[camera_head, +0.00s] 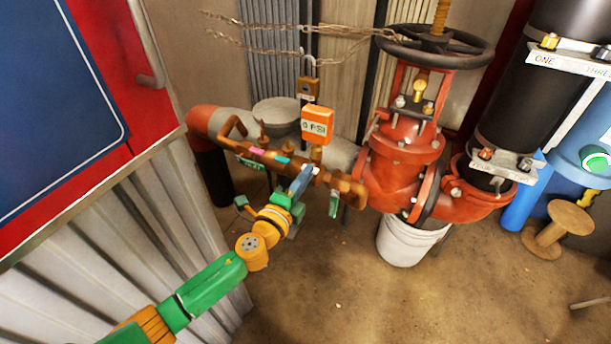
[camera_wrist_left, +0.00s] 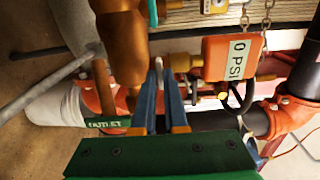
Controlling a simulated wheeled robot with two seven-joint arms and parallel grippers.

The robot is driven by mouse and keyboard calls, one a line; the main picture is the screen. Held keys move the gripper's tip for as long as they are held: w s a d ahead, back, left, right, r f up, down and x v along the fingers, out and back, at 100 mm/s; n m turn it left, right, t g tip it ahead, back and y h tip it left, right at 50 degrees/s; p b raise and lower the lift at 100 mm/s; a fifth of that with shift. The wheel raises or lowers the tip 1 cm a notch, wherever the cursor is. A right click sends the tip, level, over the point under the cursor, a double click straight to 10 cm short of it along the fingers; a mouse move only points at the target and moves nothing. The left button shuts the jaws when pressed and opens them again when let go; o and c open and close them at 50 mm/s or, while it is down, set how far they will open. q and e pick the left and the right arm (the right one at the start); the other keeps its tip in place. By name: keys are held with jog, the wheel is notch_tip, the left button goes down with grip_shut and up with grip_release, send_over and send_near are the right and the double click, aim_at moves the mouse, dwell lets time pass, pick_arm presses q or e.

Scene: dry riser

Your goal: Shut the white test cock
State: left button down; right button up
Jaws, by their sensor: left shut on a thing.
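The brass-coloured pipe assembly (camera_head: 270,160) runs across the middle of the head view and carries several small coloured handles. My left gripper (camera_head: 301,180) is at its right part, with blue fingers against the pipework. In the left wrist view, the two blue fingers (camera_wrist_left: 163,95) are closed around a small pale lever, the white test cock handle (camera_wrist_left: 158,66), and only its tip shows between them. The rest of the handle is hidden by the fingers, so its angle to the pipe is hard to tell. My right gripper is in neither view.
An orange gauge tag reading 0 PSI (camera_head: 317,124) hangs just above my gripper. Pink (camera_head: 257,151) and teal (camera_head: 282,159) handles sit close by on the left. A red valve (camera_head: 400,160) with a chained handwheel (camera_head: 435,46) stands right, above a white bucket (camera_head: 405,245).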

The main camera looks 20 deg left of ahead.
pick_arm(q)
jog(key=c, duration=1)
grip_release()
jog(key=shift+o, duration=0.2)
jog(key=s+a, duration=0.1)
jog(key=s, duration=0.6)
jog(key=shift+a, duration=0.2)
